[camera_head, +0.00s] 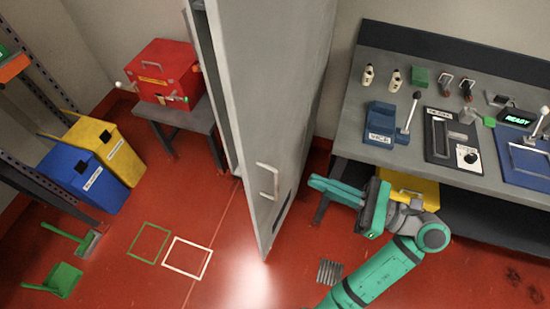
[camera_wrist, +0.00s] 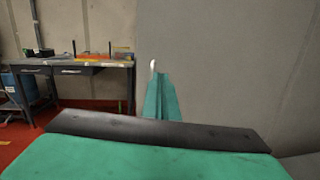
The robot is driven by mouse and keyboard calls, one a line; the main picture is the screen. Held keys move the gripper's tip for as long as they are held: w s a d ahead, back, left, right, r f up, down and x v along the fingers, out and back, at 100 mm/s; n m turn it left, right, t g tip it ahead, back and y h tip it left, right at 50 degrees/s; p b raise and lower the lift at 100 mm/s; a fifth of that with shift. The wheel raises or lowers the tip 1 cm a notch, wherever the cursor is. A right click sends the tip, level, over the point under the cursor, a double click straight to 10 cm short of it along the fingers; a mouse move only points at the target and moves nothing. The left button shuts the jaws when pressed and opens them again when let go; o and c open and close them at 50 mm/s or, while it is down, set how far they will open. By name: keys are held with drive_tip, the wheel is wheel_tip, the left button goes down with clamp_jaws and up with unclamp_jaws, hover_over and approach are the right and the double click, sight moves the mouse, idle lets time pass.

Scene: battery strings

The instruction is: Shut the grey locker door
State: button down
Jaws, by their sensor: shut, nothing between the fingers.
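The grey locker door (camera_head: 275,90) stands as a tall panel in the middle of the head view, its lower corner pointing toward the camera. It carries a pale bar handle (camera_head: 268,181) and a small dark patch below it. The door appears open, but its exact angle cannot be told. My gripper (camera_head: 313,183) is to the right of the handle, fingers pointing left toward the door, apart from the handle. It is shut and empty. In the wrist view, the fingers (camera_wrist: 158,85) point at a large grey surface (camera_wrist: 230,70); a small white piece shows at their tip.
A grey workbench (camera_head: 350,145) with devices stands at the right, close to my arm. A red box (camera_head: 163,70) sits on a small table behind the door at left. Yellow and blue bins (camera_head: 75,178) stand farther left. Red floor is free in front of the door.

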sight(264, 155)
drive_tip(key=shift+n+h, duration=0.4)
drive_tip(key=shift+h, duration=0.4)
drive_tip(key=x, duration=0.4)
drive_tip(key=w+x, duration=0.1)
drive_tip(key=x, duration=0.7)
drive_tip(key=shift+w+d+f, duration=0.1)
drive_tip(key=shift+d, duration=0.25)
drive_tip(key=shift+w+a, duration=0.1)
